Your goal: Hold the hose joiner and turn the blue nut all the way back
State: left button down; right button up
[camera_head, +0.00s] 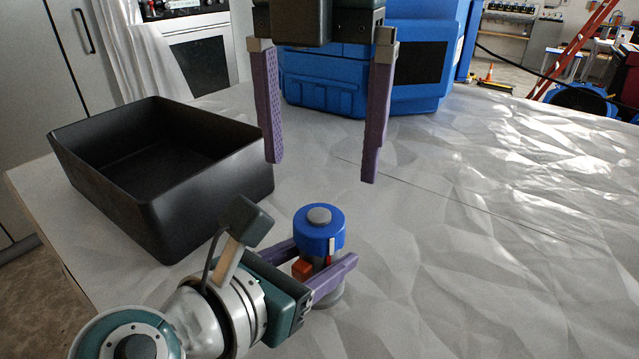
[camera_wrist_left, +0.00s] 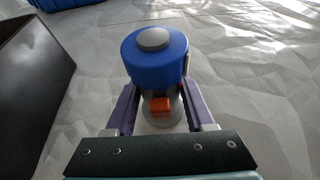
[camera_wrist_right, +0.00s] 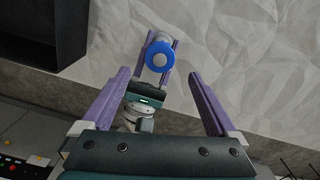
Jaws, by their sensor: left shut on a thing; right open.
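The hose joiner (camera_head: 330,292) stands upright on the table, with the blue nut (camera_head: 319,236) at its top and a grey round end showing through the nut. A small orange-red block (camera_head: 302,269) sits on its side below the nut. My left gripper (camera_head: 322,262) is shut on the joiner's body below the nut, also seen in the left wrist view (camera_wrist_left: 160,105). My right gripper (camera_head: 320,170) is open and empty, pointing down above and behind the joiner. In the right wrist view the blue nut (camera_wrist_right: 159,56) shows beyond and between the open fingers.
A black open bin (camera_head: 222,190) stands on the table to the left of the joiner and looks empty. A blue case (camera_head: 325,80) stands behind my right gripper. The crumpled light table surface (camera_head: 500,230) is clear to the right.

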aim_at(320, 218)
notch_tip(320, 218, down, 8)
jog(key=shift+r, duration=0.2)
jog(key=c, duration=1.4)
